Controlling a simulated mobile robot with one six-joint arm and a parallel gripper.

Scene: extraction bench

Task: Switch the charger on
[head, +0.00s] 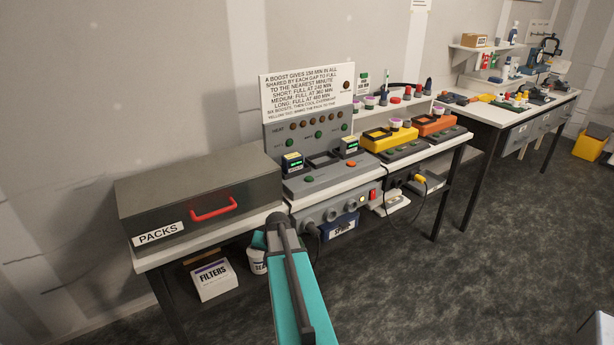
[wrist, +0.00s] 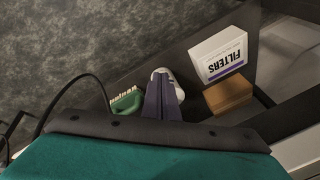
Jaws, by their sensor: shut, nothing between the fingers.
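The charger (head: 312,172) is a grey unit on the bench, with a sloped front, a row of dark amber lamps, green buttons and one orange-red button (head: 351,164). Two packs with lit green displays (head: 292,163) sit in it, with an empty-looking slot between them. Below it, on the bench front, a grey power strip (head: 330,212) has round sockets, a lit yellow-green lamp and a red switch (head: 373,194). My gripper (wrist: 161,98) is shut and empty in the wrist view, pointing toward the shelf below. In the head view my teal arm hides its fingertips.
A dark PACKS box (head: 195,195) with a red handle stands left of the charger. Yellow and orange units (head: 388,138) stand right. A FILTERS box (head: 213,279), also in the wrist view (wrist: 218,54), and a white tub sit below. Cables hang under the bench. The floor in front is clear.

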